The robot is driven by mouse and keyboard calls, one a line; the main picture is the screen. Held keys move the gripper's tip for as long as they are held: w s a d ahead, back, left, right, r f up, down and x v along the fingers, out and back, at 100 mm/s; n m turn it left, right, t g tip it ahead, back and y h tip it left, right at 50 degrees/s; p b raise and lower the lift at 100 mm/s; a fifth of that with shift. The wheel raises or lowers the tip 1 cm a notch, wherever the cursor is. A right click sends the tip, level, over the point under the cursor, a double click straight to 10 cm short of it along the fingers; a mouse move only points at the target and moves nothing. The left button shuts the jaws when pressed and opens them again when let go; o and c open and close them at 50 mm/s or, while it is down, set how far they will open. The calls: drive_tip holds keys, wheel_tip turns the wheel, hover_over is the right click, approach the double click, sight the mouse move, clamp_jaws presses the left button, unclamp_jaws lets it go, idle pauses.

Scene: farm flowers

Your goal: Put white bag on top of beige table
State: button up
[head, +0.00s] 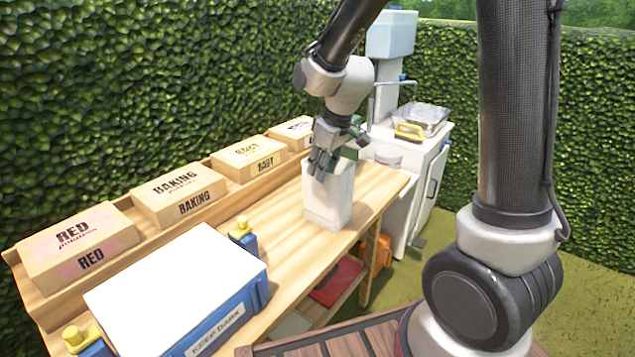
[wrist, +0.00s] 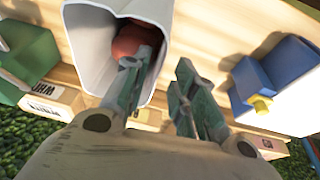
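The white bag (head: 328,200) looks like a tall, stiff, open-topped container. It appears upright on the beige wooden table (head: 287,250), near the front edge. In the wrist view the white bag (wrist: 85,40) shows its open mouth with something reddish inside. My gripper (head: 322,165) is at the bag's top. In the wrist view my gripper (wrist: 165,62) has one finger inside the mouth and the other outside, astride the wall, with a visible gap between the fingers. The bag's base is hidden in the wrist view.
Cardboard boxes (head: 178,193) line the table's back. A blue crate with a white top (head: 180,285) stands at the front left. A white cabinet (head: 425,165) with a metal basin is behind right. Red and orange items sit below the table.

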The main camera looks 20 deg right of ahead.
drive_tip(key=s+d+r+m, duration=0.3)
drive_tip(key=s+d+r, duration=0.5)
drive_tip(key=s+r, duration=0.35)
drive_tip(key=s+d+r+m+t+h, duration=0.1)
drive_tip(key=s+d+m, duration=0.3)
drive_tip(key=s, duration=0.9)
drive_tip(key=shift+s+d+r+h, duration=0.25)
drive_tip(key=shift+d+r, duration=0.3)
drive_tip(key=shift+d, duration=0.6)
drive_tip(key=shift+w, duration=0.1)
